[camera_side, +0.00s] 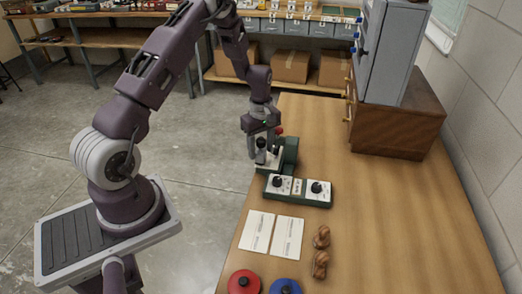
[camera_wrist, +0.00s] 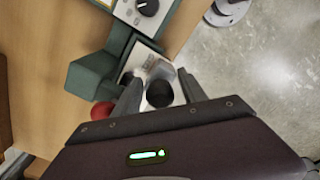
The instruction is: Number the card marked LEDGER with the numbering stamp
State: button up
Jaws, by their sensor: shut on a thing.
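My gripper (camera_side: 262,150) is low over the green and white device (camera_side: 290,158) on the wooden table. In the wrist view my gripper (camera_wrist: 160,90) has a finger on either side of a black-topped handle (camera_wrist: 160,94) and is shut on it. It looks like the numbering stamp; its lower part is mostly hidden, and I cannot tell whether it touches the device. Two white cards (camera_side: 256,232) (camera_side: 288,238) lie flat side by side nearer the camera. Their print is too small to tell which is marked LEDGER.
A green-edged panel with black knobs (camera_side: 298,190) sits between device and cards. A red ball knob (camera_side: 279,130) is close behind my gripper. Brown knotted pieces (camera_side: 321,237) and red (camera_side: 243,283) and blue (camera_side: 285,287) discs lie near the cards.

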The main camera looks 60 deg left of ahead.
aim_at(261, 138)
jog(key=shift+r, duration=2.95)
